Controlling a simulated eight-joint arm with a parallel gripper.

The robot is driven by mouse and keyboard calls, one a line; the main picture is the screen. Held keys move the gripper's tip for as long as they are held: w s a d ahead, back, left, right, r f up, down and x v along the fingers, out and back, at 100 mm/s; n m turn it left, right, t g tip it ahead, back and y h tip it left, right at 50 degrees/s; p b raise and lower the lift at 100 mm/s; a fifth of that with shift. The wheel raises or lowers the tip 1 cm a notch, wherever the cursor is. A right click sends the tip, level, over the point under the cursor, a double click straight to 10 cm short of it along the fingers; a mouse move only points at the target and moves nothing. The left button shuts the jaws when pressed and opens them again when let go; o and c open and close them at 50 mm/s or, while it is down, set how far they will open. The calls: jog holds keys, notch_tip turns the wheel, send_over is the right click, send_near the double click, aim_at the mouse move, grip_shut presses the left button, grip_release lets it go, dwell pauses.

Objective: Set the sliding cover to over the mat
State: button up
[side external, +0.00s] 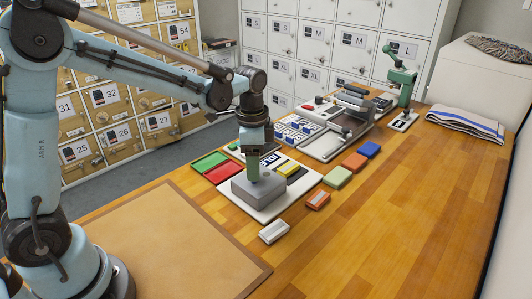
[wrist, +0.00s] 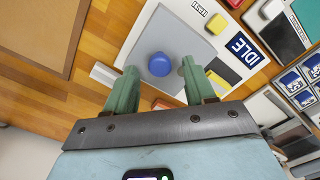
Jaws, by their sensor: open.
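The sliding cover, apparently the grey block (side external: 257,190), sits on a white board (side external: 283,206). In the wrist view the cover (wrist: 182,30) is a grey plate with a round blue knob (wrist: 159,64). My gripper (side external: 254,178) is above the cover; its open fingers (wrist: 158,70) are on either side of the knob. Whether they touch it I cannot tell. A dark grey patch (wrist: 223,70) beside the cover, next to the IDLE label (wrist: 241,46), may be the mat. A yellow block (side external: 290,170) lies there. My gripper hides the knob in the side view.
Red (side external: 224,173) and green (side external: 209,161) trays lie left of the board. A white-and-grey block (side external: 274,231) and an orange one (side external: 318,201) lie in front. A grey-railed fixture (side external: 335,130) stands behind. The right table is mostly clear, with a folded cloth (side external: 466,121).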

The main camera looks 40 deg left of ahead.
jog(key=shift+f, duration=0.65)
jog(key=shift+c, duration=0.3)
grip_shut()
